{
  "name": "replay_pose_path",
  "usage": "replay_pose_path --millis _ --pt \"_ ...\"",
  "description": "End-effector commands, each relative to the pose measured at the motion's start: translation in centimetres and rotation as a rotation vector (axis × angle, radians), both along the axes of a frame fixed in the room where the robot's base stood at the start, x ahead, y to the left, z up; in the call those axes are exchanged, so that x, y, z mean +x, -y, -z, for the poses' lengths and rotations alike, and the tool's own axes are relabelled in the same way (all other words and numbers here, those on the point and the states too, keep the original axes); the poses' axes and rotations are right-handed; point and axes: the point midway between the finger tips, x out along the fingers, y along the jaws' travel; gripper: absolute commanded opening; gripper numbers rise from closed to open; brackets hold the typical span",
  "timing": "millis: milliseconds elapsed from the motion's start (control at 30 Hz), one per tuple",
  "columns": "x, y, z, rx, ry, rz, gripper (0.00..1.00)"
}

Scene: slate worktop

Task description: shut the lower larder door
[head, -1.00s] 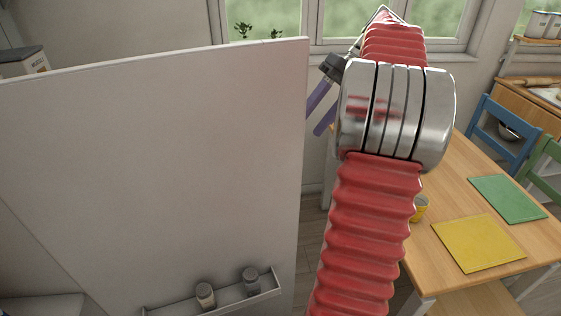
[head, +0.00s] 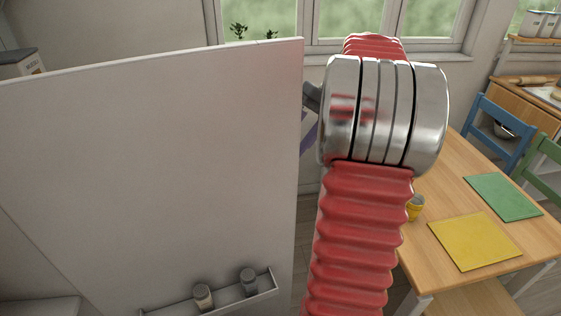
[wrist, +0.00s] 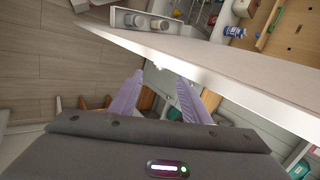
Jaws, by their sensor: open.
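The larder door (head: 160,170) is a large white panel standing open across the left of the head view. A small shelf with two jars is fixed low on its face. In the wrist view the door (wrist: 215,62) runs diagonally across the top right, its edge towards the fingers. My gripper (wrist: 157,92) has two purple fingers spread apart, with nothing between them. In the head view a bit of purple finger shows just right of the door's free edge; my arm and the door hide the rest. I cannot tell whether the fingers touch the door.
A wooden table (head: 440,190) with a yellow mat (head: 474,242), a green mat (head: 503,197) and a yellow cup (head: 415,207) stands at right. Blue (head: 500,135) and green (head: 545,165) chairs are behind it. A blue-labelled jar (wrist: 235,32) shows beyond the door.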

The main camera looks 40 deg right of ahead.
Motion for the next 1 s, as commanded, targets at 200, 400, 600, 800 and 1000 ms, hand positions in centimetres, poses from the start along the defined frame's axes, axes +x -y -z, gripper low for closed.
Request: replay_pose_path --millis 200,400,600,800,1000 --pt "0.7 -2.0 2.6 0.001 -0.001 -0.001 0.43" --pt "1.3 -3.3 4.4 0.001 -0.001 0.000 0.43" --pt "1.4 -3.6 4.9 -0.001 0.000 0.001 0.43" --pt "1.4 -3.5 4.9 -0.001 -0.001 0.002 0.43" --pt "1.4 -3.5 4.9 -0.001 0.000 0.003 0.29"
